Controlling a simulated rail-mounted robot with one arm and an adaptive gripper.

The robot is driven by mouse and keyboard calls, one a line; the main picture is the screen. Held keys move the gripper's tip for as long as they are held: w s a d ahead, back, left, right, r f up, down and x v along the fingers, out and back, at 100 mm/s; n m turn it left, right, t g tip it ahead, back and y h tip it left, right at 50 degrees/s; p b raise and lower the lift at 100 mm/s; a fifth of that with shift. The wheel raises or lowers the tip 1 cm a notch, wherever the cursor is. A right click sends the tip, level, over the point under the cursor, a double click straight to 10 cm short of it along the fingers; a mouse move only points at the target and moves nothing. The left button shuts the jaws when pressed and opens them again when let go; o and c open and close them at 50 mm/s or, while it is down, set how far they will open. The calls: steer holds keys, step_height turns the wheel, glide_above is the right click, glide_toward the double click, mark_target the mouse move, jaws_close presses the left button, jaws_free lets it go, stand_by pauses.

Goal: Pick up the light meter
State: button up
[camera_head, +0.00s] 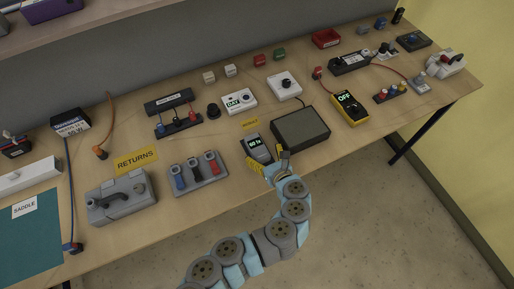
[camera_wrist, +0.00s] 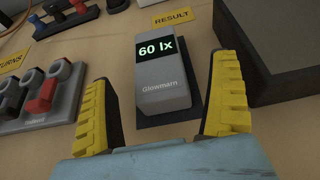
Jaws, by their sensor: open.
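The light meter (camera_wrist: 163,75) is a grey block with a dark display reading "60 lx" and the word "Glowmorn" on its front. It lies on a dark pad (camera_wrist: 172,119) on the bench. In the head view the light meter (camera_head: 260,149) is at the bench's front middle, below a yellow "RESULT" label (camera_head: 251,124). My gripper (camera_wrist: 166,105) is open, with yellow ridged fingers on either side of the meter's near end and gaps to both. In the head view my gripper (camera_head: 268,164) is at the meter's near end, partly covered by my arm.
A dark flat box (camera_head: 300,128) stands close on the right of the meter. A grey holder with coloured parts (camera_head: 198,172) is on the left, beside a "RETURNS" label (camera_head: 136,160). A yellow meter reading "OFF" (camera_head: 349,107) lies further right.

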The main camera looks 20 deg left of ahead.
mark_target(258, 148)
steer(key=shift+x, duration=2.6)
steer(key=shift+s+r, duration=0.1)
steer(key=shift+s, duration=0.05)
steer(key=c, duration=1.3)
steer(key=shift+c, duration=0.2)
